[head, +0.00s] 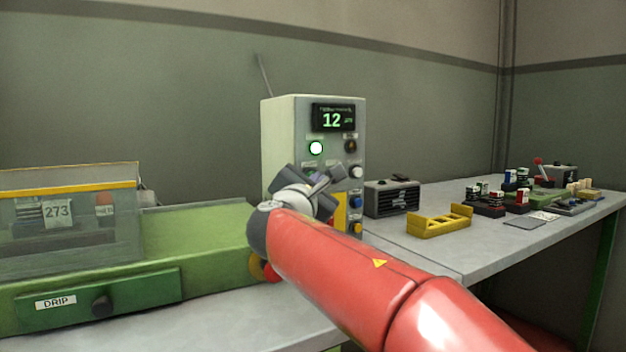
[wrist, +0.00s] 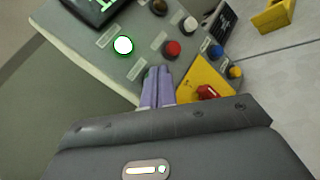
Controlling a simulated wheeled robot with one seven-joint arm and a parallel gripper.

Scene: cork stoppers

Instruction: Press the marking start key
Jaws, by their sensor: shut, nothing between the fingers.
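The grey control box (head: 285,135) stands upright on the bench, its display reading 12. A round lamp or key (head: 316,148) glows white with a green rim; it also shows in the wrist view (wrist: 123,45). The wrist view also shows a red button (wrist: 172,48), a white one (wrist: 190,24) and a blue one (wrist: 216,52). The labels are too small to read, so I cannot tell which is the marking start key. My gripper (wrist: 158,72) is shut and empty, its tips at the panel just below the red button, hiding the spot behind them. Contact cannot be told.
A yellow plate with a red switch (wrist: 208,92) sits right of my fingers. Left is a green machine with a clear cover (head: 90,220) and a drawer marked DRIP (head: 145,302). A black box (head: 392,198) and yellow rack (head: 440,221) stand right of the control box.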

